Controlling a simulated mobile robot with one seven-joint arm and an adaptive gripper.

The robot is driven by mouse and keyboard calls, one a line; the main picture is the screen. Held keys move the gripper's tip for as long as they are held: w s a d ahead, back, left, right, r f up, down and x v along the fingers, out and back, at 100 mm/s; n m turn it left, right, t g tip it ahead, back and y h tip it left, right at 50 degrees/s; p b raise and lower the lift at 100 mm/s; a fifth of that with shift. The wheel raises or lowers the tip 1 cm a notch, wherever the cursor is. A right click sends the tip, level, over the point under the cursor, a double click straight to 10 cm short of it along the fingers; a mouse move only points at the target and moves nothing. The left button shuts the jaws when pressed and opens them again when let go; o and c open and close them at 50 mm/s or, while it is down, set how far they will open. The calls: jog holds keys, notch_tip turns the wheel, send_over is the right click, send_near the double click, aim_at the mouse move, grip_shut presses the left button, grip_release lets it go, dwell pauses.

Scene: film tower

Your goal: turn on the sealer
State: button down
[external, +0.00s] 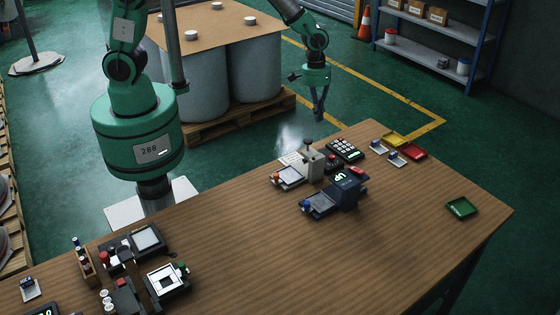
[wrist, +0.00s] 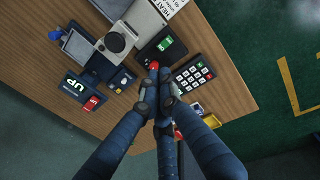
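A beige press-like device (external: 312,165), which I take for the sealer, stands on the wooden table; a round knob (wrist: 116,41) tops it in the wrist view. A white sheet (wrist: 168,6) beside it reads "HEAT". Next to it is a small black box (wrist: 158,48) with a green label and a red button (wrist: 154,65); the box also shows in the external view (external: 334,162). My gripper (external: 319,118) hangs above the table's far side, pointing down. In the wrist view its fingertips (wrist: 157,82) are together and empty, overlapping the button's near side; contact cannot be told.
A black keypad (external: 345,149) stands close by. A navy device (external: 347,192) with a green display and red switch stands in front. Yellow (external: 392,140), red (external: 414,151) and green (external: 462,208) trays lie to the right. The table's middle is clear.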

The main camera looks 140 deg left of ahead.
jog(key=shift+w, duration=0.3)
jog(key=f+b, duration=0.1)
jog(key=f, duration=0.3)
jog(key=w+f+b, duration=0.1)
jog(key=f, duration=0.4)
jog(key=w+f+b, duration=0.1)
jog(key=f, duration=0.3)
jog(key=shift+f, duration=0.4)
jog(key=shift+w+f, duration=0.1)
jog(key=shift+f, duration=0.35)
jog(key=shift+s+d, duration=0.1)
jog(key=shift+s, duration=0.1)
jog(key=shift+s+r+p, duration=0.3)
jog(key=shift+s, duration=0.25)
